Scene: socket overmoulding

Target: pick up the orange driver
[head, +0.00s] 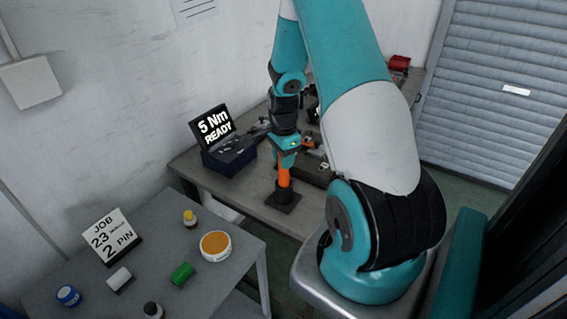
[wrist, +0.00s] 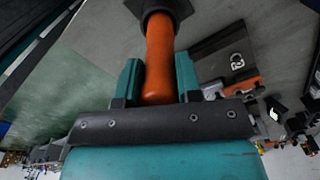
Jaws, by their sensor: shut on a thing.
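The orange driver (head: 284,177) stands upright in a dark square base (head: 284,200) near the front edge of the grey workbench. My gripper (head: 285,158) comes down over it from above and is shut on its handle. In the wrist view, the orange handle (wrist: 160,60) lies between the two teal fingers of my gripper (wrist: 158,82). Its far end meets the dark base (wrist: 152,8). I cannot tell whether the driver is still seated in the base or just clear of it.
A dark box with a "5 Nm READY" display (head: 214,126) stands left of the driver. A dark tray (head: 318,176) with parts lies close on the right. A front table (head: 150,225) carries a "JOB 23" sign (head: 112,238), an orange-topped round tub (head: 215,246) and several small containers.

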